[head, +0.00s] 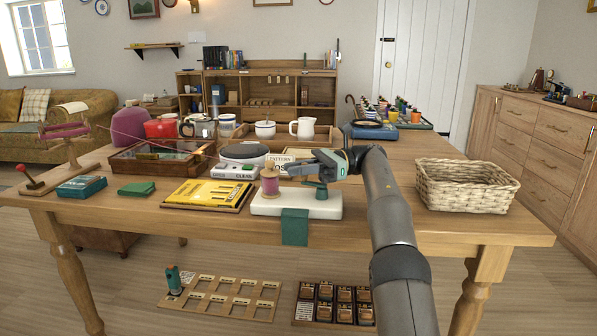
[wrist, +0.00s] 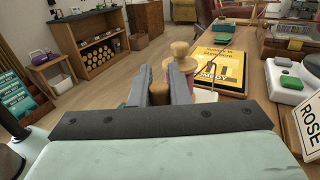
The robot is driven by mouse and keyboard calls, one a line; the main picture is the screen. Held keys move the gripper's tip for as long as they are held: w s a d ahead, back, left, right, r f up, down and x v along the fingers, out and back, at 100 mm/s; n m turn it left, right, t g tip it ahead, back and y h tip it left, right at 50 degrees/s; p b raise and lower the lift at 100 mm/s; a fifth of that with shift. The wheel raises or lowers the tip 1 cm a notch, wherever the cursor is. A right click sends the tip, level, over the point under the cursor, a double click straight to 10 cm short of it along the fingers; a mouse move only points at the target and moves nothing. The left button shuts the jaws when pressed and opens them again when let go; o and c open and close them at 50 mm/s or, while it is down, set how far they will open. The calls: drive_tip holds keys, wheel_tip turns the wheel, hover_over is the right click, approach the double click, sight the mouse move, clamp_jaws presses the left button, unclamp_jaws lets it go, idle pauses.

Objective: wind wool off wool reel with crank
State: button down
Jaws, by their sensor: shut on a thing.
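The wool reel (head: 66,135), a wooden stand with dark pink wool, stands at the table's left end with a red-knobbed lever (head: 30,178) beside it. A thin pink strand runs right from it across the table. A wooden spool with pink wool (head: 270,184) stands upright on a white base (head: 298,206); its wooden top shows in the wrist view (wrist: 181,53). My gripper (head: 288,168) is beside the spool, above the base. In the wrist view its fingers are closed on a small wooden knob (wrist: 158,94), apparently the crank handle. The crank arm itself is hidden.
A white scale (head: 240,160) and a sign (head: 279,160) stand behind. A wicker basket (head: 465,186) is at right. Table between basket and base is fairly clear.

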drive_tip(key=shift+f, duration=0.15)
idle(0.3)
drive_tip(key=c, duration=1.4)
unclamp_jaws()
drive_tip(key=shift+o, duration=0.2)
drive_tip(key=p+v, duration=0.2)
drive_tip(key=p, duration=0.1)
drive_tip(key=r+p+v, duration=0.1)
drive_tip(key=p+v, duration=0.2)
drive_tip(key=shift+p, duration=0.35)
drive_tip(key=p+v, duration=0.1)
drive_tip(key=p, duration=0.3)
drive_tip(key=shift+w+d, duration=0.15)
drive_tip(key=shift+d, duration=0.15)
drive_tip(key=shift+d+f+p, duration=0.4)
drive_tip(key=shift+p, duration=0.25)
drive_tip(key=shift+w, duration=0.1)
